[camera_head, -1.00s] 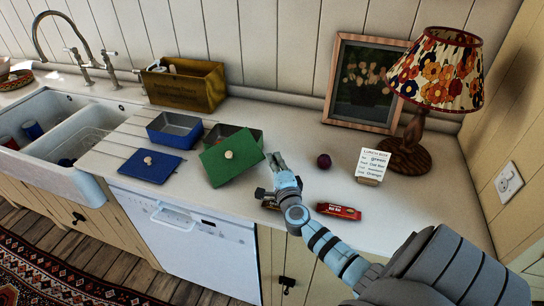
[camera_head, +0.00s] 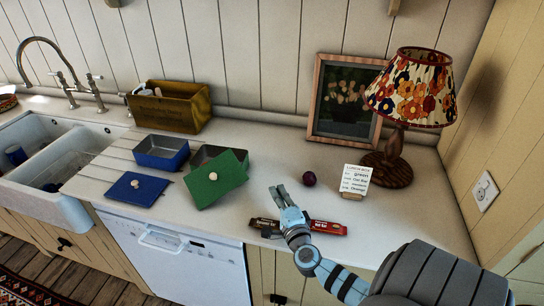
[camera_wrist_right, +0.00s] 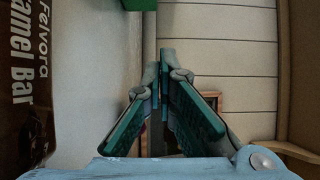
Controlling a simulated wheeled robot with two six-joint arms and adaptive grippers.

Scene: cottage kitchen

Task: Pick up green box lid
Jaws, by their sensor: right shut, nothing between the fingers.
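The green box lid (camera_head: 222,184) has a pale round knob. It lies askew and looks tilted against the front of the open green box (camera_head: 207,153), hiding part of it. My right gripper (camera_head: 277,192) is to the right of the lid and nearer the counter's front, apart from it. Its fingers are shut and empty. In the right wrist view the shut fingers (camera_wrist_right: 165,68) point up the picture, and a green piece (camera_wrist_right: 138,4) shows at the top edge; I cannot tell whether it is lid or box. My left gripper is not in view.
A blue box (camera_head: 162,151) and its lid (camera_head: 136,189) stand left. A dark Caramel Bar (camera_wrist_right: 25,95) and a red bar (camera_head: 328,228) lie by my right gripper. A plum-like fruit (camera_head: 309,179), note card (camera_head: 356,178) and lamp (camera_head: 391,167) are right. The sink is far left.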

